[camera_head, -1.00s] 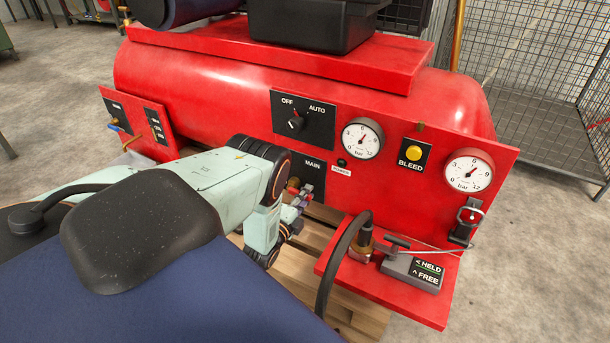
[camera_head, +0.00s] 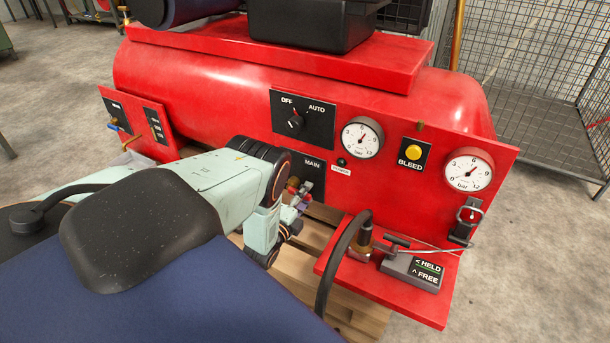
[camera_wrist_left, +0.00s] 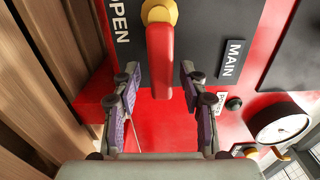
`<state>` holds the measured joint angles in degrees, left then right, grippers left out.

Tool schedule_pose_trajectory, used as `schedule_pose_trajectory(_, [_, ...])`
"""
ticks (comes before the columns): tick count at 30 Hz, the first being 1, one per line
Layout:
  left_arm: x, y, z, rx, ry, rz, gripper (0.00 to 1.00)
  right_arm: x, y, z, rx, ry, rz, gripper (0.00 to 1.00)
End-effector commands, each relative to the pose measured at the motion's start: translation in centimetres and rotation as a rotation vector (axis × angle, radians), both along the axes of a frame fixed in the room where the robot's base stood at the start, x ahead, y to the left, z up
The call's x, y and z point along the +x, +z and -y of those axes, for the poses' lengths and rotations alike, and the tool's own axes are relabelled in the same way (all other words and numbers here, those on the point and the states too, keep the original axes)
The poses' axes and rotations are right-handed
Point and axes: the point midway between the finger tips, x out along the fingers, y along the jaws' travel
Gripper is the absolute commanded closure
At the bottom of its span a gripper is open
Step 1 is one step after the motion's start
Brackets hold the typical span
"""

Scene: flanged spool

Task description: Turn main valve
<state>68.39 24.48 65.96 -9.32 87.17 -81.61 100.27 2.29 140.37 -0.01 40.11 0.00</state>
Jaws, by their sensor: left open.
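The main valve shows in the left wrist view as a red lever handle (camera_wrist_left: 160,52) on a yellow hub, at the top centre. It is mounted on a dark plate with the labels "MAIN" (camera_wrist_left: 231,59) and a partly cut-off "OPEN" (camera_wrist_left: 121,22). My left gripper (camera_wrist_left: 160,78) is open, with one finger on each side of the lever's lower end. I see a gap on both sides; depth is hard to judge. In the head view, my left gripper (camera_head: 297,207) is at the MAIN plate (camera_head: 313,168), and my arm hides much of the valve. My right gripper is not in view.
The red tank panel carries an OFF/AUTO switch (camera_head: 296,123), two gauges (camera_head: 362,139) (camera_head: 468,174) and a yellow BLEED button (camera_head: 414,153). A red shelf (camera_head: 385,299) with a hose (camera_head: 341,261) and a HELD/FREE lever block (camera_head: 413,271) juts out to the right of my gripper.

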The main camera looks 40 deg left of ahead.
Motion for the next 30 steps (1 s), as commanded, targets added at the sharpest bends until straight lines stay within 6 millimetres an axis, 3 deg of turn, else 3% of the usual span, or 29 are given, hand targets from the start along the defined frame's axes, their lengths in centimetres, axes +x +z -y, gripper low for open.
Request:
schedule_pose_trajectory(11, [-1.1, 0.0, 0.2, -0.002, 0.001, 0.0, 0.57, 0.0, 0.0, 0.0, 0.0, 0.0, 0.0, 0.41])
schedule_pose_trajectory(24, [-9.2, 0.0, 2.2, -0.002, 0.001, -0.003, 0.57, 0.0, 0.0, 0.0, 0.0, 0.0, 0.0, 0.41])
schedule_pose_trajectory(30, [-11.2, 0.0, 2.7, 0.0, 0.0, 0.0, 0.57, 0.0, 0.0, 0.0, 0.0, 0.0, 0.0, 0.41])
